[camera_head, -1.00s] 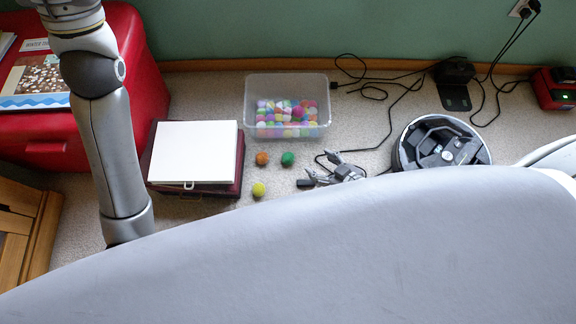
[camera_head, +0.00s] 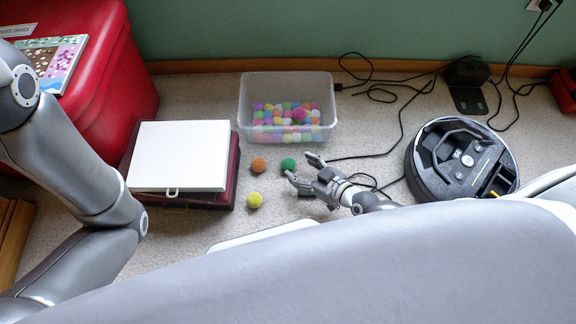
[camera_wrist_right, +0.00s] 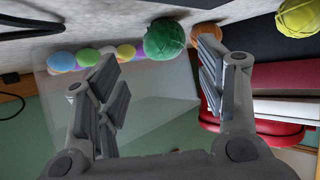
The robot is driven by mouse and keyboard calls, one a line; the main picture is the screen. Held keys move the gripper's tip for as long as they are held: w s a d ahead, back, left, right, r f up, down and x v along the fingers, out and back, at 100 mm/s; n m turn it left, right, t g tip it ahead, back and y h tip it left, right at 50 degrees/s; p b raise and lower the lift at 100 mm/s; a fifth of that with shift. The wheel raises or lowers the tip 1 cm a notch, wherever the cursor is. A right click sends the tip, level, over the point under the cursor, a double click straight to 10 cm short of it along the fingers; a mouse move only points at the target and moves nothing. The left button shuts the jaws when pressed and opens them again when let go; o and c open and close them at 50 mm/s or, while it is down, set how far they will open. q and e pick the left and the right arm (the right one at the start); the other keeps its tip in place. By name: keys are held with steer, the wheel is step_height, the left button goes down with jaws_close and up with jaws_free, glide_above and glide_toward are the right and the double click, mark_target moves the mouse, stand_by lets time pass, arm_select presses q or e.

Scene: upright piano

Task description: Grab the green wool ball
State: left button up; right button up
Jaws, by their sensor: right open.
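The green wool ball (camera_head: 288,164) lies on the carpet in front of the clear plastic bin. My right gripper (camera_head: 302,170) is open and empty, just to the right of the ball in the head view, its fingers pointing left. In the right wrist view the green ball (camera_wrist_right: 164,39) shows beyond the open fingers (camera_wrist_right: 165,75), between them and near the right finger, not held. My left gripper is not in view; only my left arm shows at the left.
An orange ball (camera_head: 258,165) and a yellow ball (camera_head: 255,200) lie close by. The clear bin (camera_head: 287,84) holds many coloured balls. A white-topped box (camera_head: 179,155) stands left, a robot vacuum (camera_head: 462,158) right. Black cables (camera_head: 400,115) cross the carpet.

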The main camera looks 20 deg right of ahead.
mark_target(292, 165)
steer(key=b+x, duration=0.1)
steer(key=x, duration=0.1)
steer(key=b+x, duration=0.1)
steer(key=x, duration=0.1)
steer(key=shift+s+a+f, duration=0.15)
steer(key=shift+s+a, duration=0.05)
steer(key=shift+s, duration=0.05)
steer(key=shift+w+a+f+b, duration=0.15)
steer(key=shift+w+a+b, duration=0.15)
steer(key=shift+w, duration=0.15)
steer(key=shift+c, duration=0.5)
steer(key=c, duration=0.7)
